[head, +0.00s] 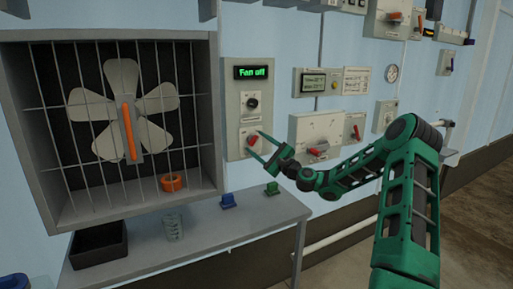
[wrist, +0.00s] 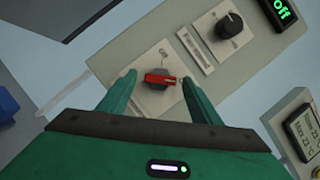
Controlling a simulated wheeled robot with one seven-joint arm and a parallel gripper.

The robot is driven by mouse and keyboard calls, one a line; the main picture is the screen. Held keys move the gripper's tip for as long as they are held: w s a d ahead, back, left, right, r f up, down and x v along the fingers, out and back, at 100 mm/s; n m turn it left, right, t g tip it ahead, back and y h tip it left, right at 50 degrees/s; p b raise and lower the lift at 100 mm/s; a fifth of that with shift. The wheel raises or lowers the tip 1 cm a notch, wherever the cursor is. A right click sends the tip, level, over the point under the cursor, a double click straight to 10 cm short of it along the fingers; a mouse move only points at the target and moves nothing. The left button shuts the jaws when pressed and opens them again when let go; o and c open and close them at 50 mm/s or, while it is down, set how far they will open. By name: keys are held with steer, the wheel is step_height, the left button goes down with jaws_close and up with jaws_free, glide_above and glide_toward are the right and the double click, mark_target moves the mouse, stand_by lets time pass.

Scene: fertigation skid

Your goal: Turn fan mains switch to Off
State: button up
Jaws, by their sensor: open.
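The fan panel (head: 234,100) is a grey plate on the wall, right of the caged fan (head: 125,100). Its green display (head: 253,72) reads "Fan off". A black knob (head: 252,103) sits below the display and also shows in the wrist view (wrist: 229,26). Below it is the fan mains switch with a red handle (head: 252,141); in the wrist view the red handle (wrist: 158,79) lies across its dark round base. My gripper (head: 262,145) is open at the switch. In the wrist view its green fingers (wrist: 158,92) stand on either side of the red handle, with gaps showing.
Other wall boxes with red handles (head: 318,148) are to the right of the panel. A grey shelf (head: 200,232) below holds a blue block (head: 228,201), a green block (head: 271,189), a clear glass (head: 173,227) and a black tray (head: 98,245).

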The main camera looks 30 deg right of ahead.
steer(key=shift+w, duration=0.1)
steer(key=c, duration=1)
steer(key=shift+c, duration=0.2)
steer(key=shift+n+g, duration=0.3)
steer(key=shift+n, duration=0.2)
steer(key=n, duration=0.2)
steer(key=n+g+y, duration=0.1)
steer(key=n, duration=0.1)
steer(key=shift+r+g, duration=0.15)
steer(key=shift+g, duration=0.15)
steer(key=n+g, duration=0.1)
steer(key=n, duration=0.4)
steer(key=shift+r+g, duration=0.1)
steer(key=shift+g, duration=0.3)
steer(key=n+g+h, duration=0.1)
steer(key=n, duration=0.2)
steer(key=shift+r+n, duration=0.1)
steer(key=shift+n, duration=0.2)
steer(key=n+g+h, duration=0.1)
steer(key=n, duration=0.2)
steer(key=shift+a, duration=0.1)
steer(key=shift+n+h, duration=0.3)
steer(key=shift+h, duration=0.1)
